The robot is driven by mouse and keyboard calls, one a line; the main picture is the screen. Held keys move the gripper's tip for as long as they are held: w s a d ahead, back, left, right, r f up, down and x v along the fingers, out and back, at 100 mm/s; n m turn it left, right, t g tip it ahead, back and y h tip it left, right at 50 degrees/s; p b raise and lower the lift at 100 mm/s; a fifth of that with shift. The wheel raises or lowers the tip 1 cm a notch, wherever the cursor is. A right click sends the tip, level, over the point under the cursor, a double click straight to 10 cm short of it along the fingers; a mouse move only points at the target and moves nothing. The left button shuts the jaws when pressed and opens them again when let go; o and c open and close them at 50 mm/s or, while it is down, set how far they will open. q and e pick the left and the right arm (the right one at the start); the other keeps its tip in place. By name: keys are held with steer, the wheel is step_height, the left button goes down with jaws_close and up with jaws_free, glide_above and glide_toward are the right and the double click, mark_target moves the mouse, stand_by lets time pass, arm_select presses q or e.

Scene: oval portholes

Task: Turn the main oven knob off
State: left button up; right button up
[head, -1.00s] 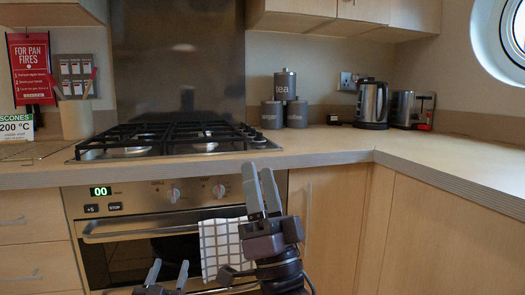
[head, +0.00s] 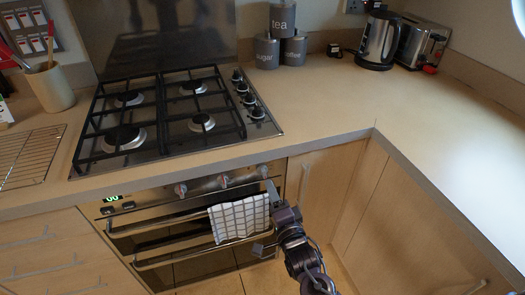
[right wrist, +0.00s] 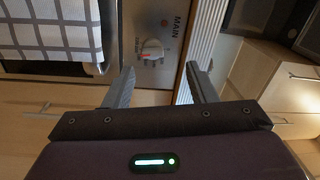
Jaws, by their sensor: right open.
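The main oven knob (right wrist: 152,50) is a small round knob beside the word MAIN in the right wrist view. Red shows on its edge. In the head view it is the rightmost knob (head: 262,170) on the oven's steel control panel. My right gripper (head: 266,220) is open and empty in front of the oven's right side, one finger above the other. In the right wrist view its fingers (right wrist: 163,87) are spread, with the knob beyond the gap between them, apart from both. The knob's exact setting is too small to read. My left gripper is not in view.
A checked towel (head: 238,218) hangs on the oven door handle, close to the gripper. The worktop (head: 340,100) at right is largely clear.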

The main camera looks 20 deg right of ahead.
mark_target(265, 175)
steer(key=shift+g, duration=0.3)
steer(key=w, duration=0.5)
steer(key=w+p, duration=0.1)
steer(key=w, duration=0.1)
steer(key=shift+w+d+f, duration=0.2)
steer(key=shift+w+f, duration=0.05)
steer(key=shift+f, duration=0.05)
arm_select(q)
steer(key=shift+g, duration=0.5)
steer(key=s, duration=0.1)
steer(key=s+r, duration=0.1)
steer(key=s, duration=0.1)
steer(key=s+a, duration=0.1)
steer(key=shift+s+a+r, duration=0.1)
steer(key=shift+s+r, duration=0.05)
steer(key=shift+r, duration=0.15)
arm_select(e)
steer(key=c, duration=1)
steer(key=shift+o, duration=0.2)
